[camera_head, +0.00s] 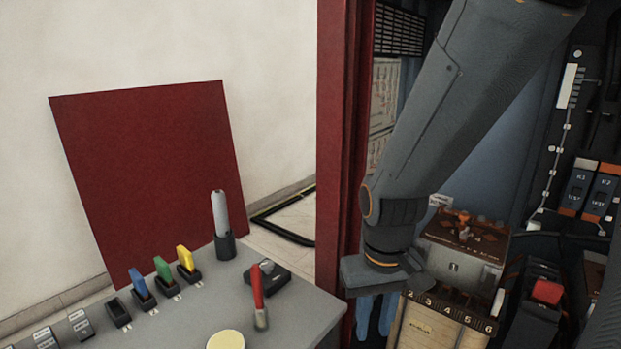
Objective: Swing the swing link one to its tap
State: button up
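A brown wooden-topped unit (470,243) marked 1 stands inside the cabinet at the right. A small copper-orange link-like fitting (463,222) sits on its top, and it looks like swing link one. Its exact angle and which tap it faces are too small to tell. My gripper (376,316) hangs just left of this unit, pointing down below its dark body. Two bluish fingers show with a narrow gap and nothing visible between them. It is apart from the link.
A numbered strip (452,311) is in front of the unit. A red-capped block (547,291) and switches (590,190) are at right. The red cabinet post (343,150) stands left of my arm. A grey bench (190,325) holds coloured tags and a red-handled tool (258,290).

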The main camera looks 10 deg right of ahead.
aim_at(463, 216)
jog(key=z, duration=1.2)
jog(key=i, duration=0.25)
jog(key=u, duration=0.15)
